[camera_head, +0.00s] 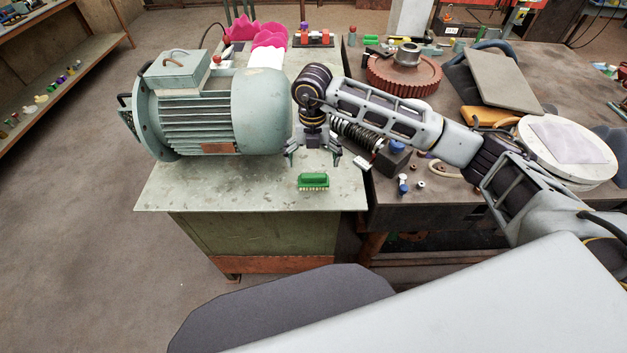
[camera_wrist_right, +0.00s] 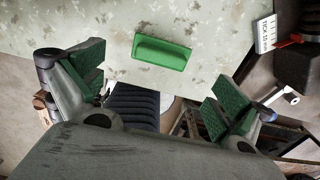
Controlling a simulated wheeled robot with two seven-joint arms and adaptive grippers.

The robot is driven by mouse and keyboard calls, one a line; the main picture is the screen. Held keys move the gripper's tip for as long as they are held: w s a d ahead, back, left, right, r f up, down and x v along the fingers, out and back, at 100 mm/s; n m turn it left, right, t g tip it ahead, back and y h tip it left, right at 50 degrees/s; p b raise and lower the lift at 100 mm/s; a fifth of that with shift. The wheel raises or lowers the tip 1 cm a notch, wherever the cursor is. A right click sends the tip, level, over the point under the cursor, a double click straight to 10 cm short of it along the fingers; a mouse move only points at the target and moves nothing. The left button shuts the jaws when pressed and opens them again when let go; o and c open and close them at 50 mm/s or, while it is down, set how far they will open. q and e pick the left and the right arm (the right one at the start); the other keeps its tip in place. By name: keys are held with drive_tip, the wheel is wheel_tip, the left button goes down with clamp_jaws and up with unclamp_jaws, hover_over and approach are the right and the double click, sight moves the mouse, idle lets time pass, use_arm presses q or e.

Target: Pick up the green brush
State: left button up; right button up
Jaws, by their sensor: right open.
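The green brush (camera_head: 313,181) lies on the pale worktop (camera_head: 250,193) near its front edge, to the right of the big motor. Its bristles show as a pale row along its near side. My right gripper (camera_head: 313,160) is open and empty, just behind and above the brush in the head view. In the right wrist view the brush (camera_wrist_right: 162,52) lies beyond the fingertips, roughly centred between the two green-padded fingers (camera_wrist_right: 160,88), and nothing touches it. My left gripper is in neither view.
A large grey-green motor (camera_head: 210,110) stands left of my right gripper. On the darker table to the right are a dark block with a blue knob (camera_head: 397,147), a red-brown gear (camera_head: 404,75) and a round white lid (camera_head: 567,150). The worktop left of the brush is clear.

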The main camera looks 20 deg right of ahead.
sight(313, 175)
wheel_tip(313, 175, down, 3)
drive_tip(key=shift+r, duration=0.1)
drive_tip(key=shift+f, duration=0.3)
drive_tip(key=shift+s+f+p, duration=0.1)
drive_tip(key=shift+f+p, duration=0.6)
drive_tip(key=shift+f, duration=1.25)
drive_tip(key=shift+d+f, duration=0.1)
drive_tip(key=shift+f, duration=0.55)
drive_tip(key=shift+c, duration=0.3)
drive_tip(key=c, duration=0.9)
drive_tip(key=shift+r, duration=0.15)
